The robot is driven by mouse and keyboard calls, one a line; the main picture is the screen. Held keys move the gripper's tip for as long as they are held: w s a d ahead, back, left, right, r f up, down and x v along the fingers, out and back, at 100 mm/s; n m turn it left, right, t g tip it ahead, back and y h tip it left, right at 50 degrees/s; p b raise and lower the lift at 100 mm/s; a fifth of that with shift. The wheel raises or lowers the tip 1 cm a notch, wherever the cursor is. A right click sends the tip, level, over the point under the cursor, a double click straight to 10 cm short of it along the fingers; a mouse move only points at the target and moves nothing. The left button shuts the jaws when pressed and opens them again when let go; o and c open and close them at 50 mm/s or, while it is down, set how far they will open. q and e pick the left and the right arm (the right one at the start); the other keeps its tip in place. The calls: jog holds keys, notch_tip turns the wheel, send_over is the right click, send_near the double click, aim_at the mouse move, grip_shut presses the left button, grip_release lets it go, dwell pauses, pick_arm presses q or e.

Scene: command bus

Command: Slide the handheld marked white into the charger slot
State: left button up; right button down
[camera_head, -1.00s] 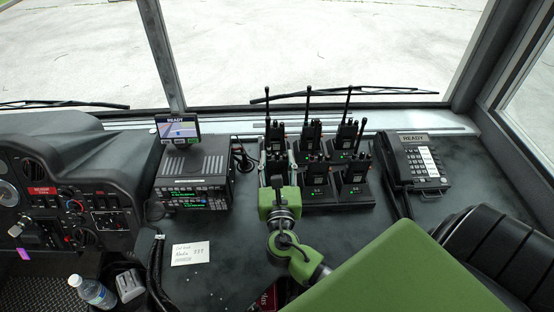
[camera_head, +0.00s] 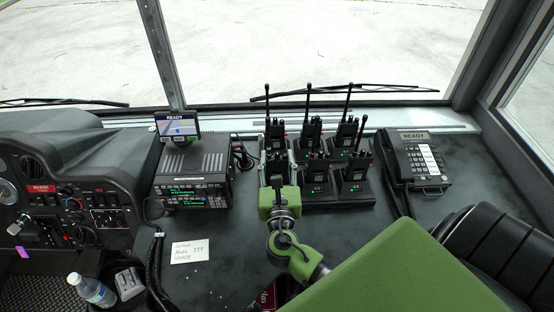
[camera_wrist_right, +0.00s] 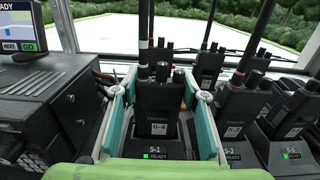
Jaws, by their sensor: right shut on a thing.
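The black handheld radio (camera_wrist_right: 158,108) stands upright between the two fingers of my right gripper (camera_wrist_right: 162,118), which is shut on it. Its label reads something like 6-4. In the head view my right gripper (camera_head: 277,170) is at the front left position of the charger bank, and mostly covers this handheld. My left gripper is not in view.
Several other handhelds (camera_head: 318,168) stand close by in the charger slots to the right and behind. A radio unit with a screen (camera_head: 195,170) is on the left, a desk phone (camera_head: 418,160) on the right. A paper note (camera_head: 190,251) lies on the dash.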

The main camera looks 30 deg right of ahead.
jog(key=c, duration=1.2)
grip_release()
jog(key=shift+o, duration=0.2)
jog(key=shift+f, duration=0.1)
jog(key=shift+s+a, duration=0.15)
jog(key=shift+s, duration=0.15)
jog(key=v, duration=1.1)
jog(key=shift+s, duration=0.2)
